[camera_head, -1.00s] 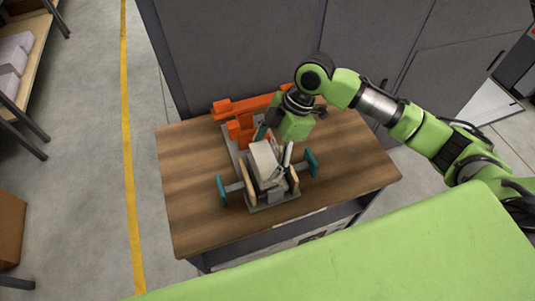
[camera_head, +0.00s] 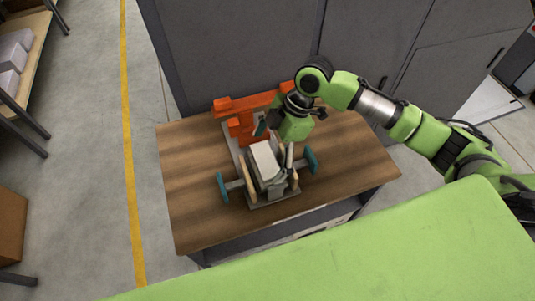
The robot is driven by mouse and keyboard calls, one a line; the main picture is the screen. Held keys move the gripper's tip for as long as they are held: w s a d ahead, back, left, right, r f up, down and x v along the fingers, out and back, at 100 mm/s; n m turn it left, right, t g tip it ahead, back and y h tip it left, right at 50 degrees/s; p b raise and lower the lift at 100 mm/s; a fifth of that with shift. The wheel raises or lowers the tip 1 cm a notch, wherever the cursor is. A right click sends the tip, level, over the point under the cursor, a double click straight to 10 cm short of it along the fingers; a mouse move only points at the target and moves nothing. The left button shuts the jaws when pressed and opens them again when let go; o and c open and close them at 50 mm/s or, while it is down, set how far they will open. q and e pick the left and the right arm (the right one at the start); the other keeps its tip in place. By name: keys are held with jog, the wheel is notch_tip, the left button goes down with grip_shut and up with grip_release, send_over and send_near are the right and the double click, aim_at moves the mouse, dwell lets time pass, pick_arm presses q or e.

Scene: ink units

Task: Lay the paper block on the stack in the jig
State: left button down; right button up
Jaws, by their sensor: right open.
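The white paper block (camera_head: 264,157) lies in the jig, between its upright wooden side cheeks; the stack under it is mostly hidden. The jig (camera_head: 272,202) has a grey base, teal end handles and an orange frame behind it, and stands on the wooden table. My right gripper (camera_head: 276,143) is open, just above and behind the block, with its fingers near the block's far end. Whether a finger still touches the block is too small to tell. My left gripper is not in view.
The orange frame (camera_head: 243,118) stands close to my right gripper at the back of the jig. The wooden table (camera_head: 190,200) is bare to the left and right of the jig. A dark grey cabinet wall (camera_head: 235,45) rises behind it.

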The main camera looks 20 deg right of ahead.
jog(key=b+v, duration=0.1)
jog(key=v, duration=1)
jog(key=shift+d+r+b, duration=0.2)
jog(key=shift+r+b, duration=0.1)
jog(key=shift+b, duration=0.05)
